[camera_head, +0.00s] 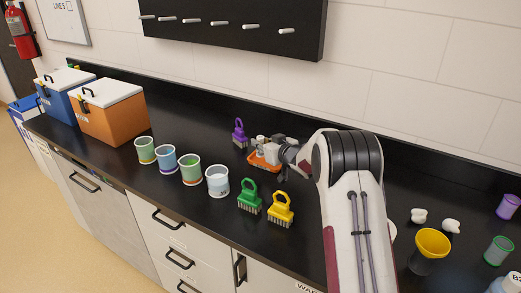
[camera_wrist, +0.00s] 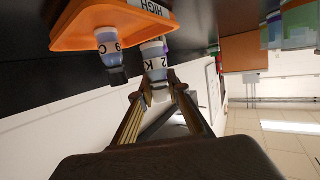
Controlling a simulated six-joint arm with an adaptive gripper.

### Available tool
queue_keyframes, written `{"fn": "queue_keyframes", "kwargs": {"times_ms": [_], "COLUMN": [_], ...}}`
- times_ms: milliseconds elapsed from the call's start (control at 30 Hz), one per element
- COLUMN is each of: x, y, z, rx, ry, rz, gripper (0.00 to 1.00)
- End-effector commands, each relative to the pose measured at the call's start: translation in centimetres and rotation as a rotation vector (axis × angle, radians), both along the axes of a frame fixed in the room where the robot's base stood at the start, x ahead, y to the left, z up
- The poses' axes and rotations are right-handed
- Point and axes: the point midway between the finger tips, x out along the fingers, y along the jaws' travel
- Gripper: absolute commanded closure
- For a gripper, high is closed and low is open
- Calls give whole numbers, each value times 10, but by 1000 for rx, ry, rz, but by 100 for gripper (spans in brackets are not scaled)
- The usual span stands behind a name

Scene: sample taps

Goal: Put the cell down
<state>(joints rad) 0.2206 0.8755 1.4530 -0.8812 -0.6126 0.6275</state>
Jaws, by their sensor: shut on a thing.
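My gripper (camera_head: 284,160) is over the right side of an orange tray (camera_head: 252,163) on the black counter. In the wrist view my gripper (camera_wrist: 160,88) is shut on a small white cell marked K2 (camera_wrist: 154,62), with a bluish band. A second similar cell marked C9 (camera_wrist: 108,45), with a dark end, is beside it at the tray. The orange tray (camera_wrist: 75,35) bears a label reading HIGH. I cannot tell whether the held cell touches the tray floor.
A purple brush (camera_head: 239,136) stands just behind and left of the tray. Green (camera_head: 249,199) and yellow (camera_head: 281,213) brushes stand in front. Several cups, including a white one (camera_head: 217,183), line the left. A pegboard (camera_head: 235,27) hangs above.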

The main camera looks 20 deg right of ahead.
Motion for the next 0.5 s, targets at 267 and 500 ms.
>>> {"fn": "queue_keyframes", "kwargs": {"times_ms": [267, 500], "x": [0, 0], "y": [0, 0], "z": [-27, -29], "rx": [2, 0], "ry": [1, -1], "rz": [-1, 0], "gripper": [100, 100]}}
